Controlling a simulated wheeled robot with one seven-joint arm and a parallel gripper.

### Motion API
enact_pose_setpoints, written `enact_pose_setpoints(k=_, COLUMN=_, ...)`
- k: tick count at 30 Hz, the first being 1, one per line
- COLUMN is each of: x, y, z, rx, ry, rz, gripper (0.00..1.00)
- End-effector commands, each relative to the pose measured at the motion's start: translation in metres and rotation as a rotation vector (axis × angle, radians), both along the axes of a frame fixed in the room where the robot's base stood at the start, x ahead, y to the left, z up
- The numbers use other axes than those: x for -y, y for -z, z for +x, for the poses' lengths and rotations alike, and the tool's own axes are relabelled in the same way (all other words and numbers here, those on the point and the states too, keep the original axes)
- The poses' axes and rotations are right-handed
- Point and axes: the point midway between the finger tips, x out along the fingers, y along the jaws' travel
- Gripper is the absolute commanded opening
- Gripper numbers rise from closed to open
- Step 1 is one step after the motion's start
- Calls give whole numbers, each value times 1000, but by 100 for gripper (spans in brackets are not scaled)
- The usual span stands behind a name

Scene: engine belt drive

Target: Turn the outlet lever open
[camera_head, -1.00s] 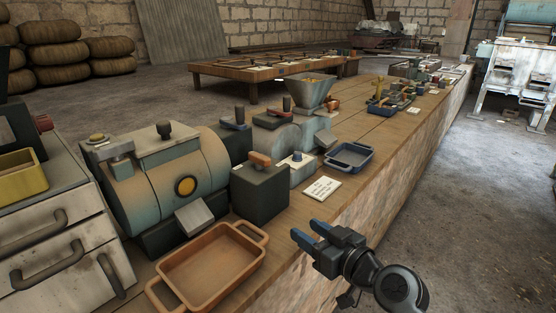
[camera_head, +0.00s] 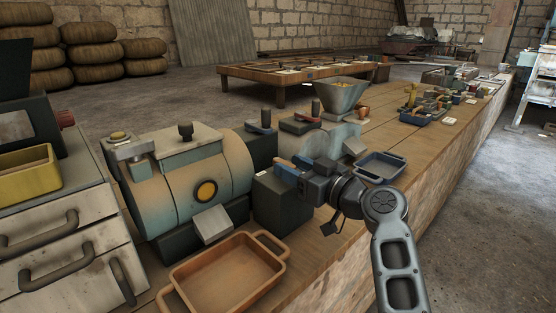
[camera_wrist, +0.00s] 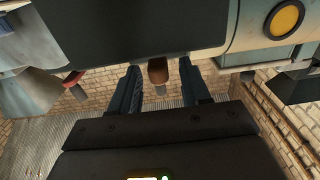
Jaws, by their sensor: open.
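The lever with an orange-brown handle (camera_wrist: 158,70) stands on the dark box (camera_head: 280,206) beside the drum machine; I take it as the outlet lever. My gripper (camera_head: 285,168) is over the top of this box, reaching in from the right. In the wrist view the two blue fingers of my gripper (camera_wrist: 160,88) are apart, and the handle shows in the gap between their tips. I cannot tell whether either finger touches it.
The drum machine (camera_head: 178,192) with a yellow button stands left of the box. An orange tray (camera_head: 222,272) lies in front. A blue tray (camera_head: 380,165) is to the right, near my wrist.

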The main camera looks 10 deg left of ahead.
Motion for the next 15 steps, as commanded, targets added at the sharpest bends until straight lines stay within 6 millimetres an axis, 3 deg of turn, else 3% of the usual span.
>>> enact_pose_setpoints(k=6, x=-26, y=0, z=21, rx=-2, ry=1, rz=1, gripper=47)
enact_pose_setpoints(k=15, x=-38, y=0, z=30, rx=-1, ry=2, rz=0, gripper=47)
